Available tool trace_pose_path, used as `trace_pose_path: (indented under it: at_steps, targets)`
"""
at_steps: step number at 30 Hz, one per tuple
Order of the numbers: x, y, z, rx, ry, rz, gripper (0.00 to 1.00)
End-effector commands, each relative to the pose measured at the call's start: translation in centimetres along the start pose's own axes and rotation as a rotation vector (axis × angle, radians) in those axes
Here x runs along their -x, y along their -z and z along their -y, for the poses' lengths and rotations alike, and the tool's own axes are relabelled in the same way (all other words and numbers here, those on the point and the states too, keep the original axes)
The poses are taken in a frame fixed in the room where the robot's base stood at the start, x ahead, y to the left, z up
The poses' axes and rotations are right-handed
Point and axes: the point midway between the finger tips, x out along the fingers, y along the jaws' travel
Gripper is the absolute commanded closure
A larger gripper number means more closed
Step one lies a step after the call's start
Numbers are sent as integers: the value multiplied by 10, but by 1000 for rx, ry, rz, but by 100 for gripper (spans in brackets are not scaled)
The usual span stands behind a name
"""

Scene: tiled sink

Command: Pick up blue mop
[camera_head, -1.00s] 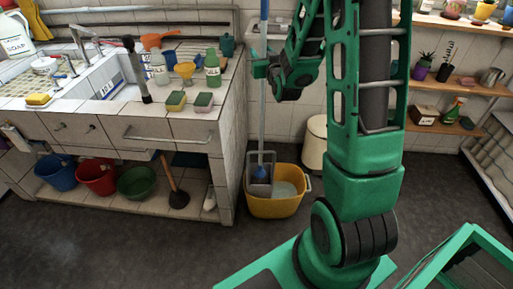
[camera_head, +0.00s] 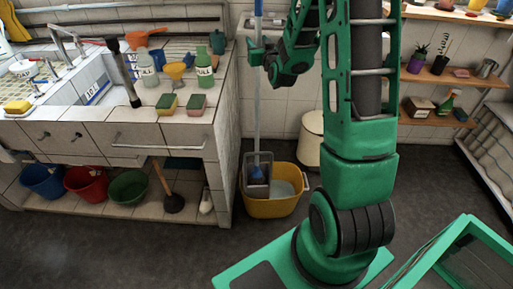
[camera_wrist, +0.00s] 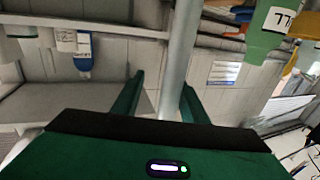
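The blue mop stands upright, its grey pole (camera_head: 257,105) topped by a blue section (camera_head: 259,8). Its blue head (camera_head: 257,172) sits in the grey wringer of the yellow bucket (camera_head: 272,207). My gripper (camera_head: 257,52) is at the upper part of the pole, level with the counter top. In the wrist view the pole (camera_wrist: 178,70) runs down between my two fingers (camera_wrist: 162,90). The fingers are apart, with a visible gap on the pole's left and the right finger close to it. Whether the right finger touches the pole is unclear.
A tiled sink counter (camera_head: 165,138) with bottles and sponges stands left of the mop. Buckets and a plunger (camera_head: 173,200) are on its lower shelf. A cream bin (camera_head: 311,140) stands behind the bucket. Wall shelves (camera_head: 440,78) are at right. Floor at front left is clear.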

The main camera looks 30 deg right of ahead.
Motion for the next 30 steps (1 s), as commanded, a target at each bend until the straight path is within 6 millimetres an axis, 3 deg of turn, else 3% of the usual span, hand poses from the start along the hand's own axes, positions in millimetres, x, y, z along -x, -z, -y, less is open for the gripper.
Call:
trace_pose_path:
  at_steps: [1, 5, 6, 15, 20, 26, 30]
  targets:
    - [0, 0, 6, -2, 7, 0, 68]
    - [0, 0, 11, -1, 13, 0, 99]
    - [0, 0, 12, -1, 14, 0, 100]
    - [0, 3, 15, -1, 17, -4, 100]
    - [0, 16, 15, -1, 18, -7, 100]
    - [0, 54, 14, 0, 18, -11, 100]
    - [0, 89, 14, -1, 17, -11, 100]
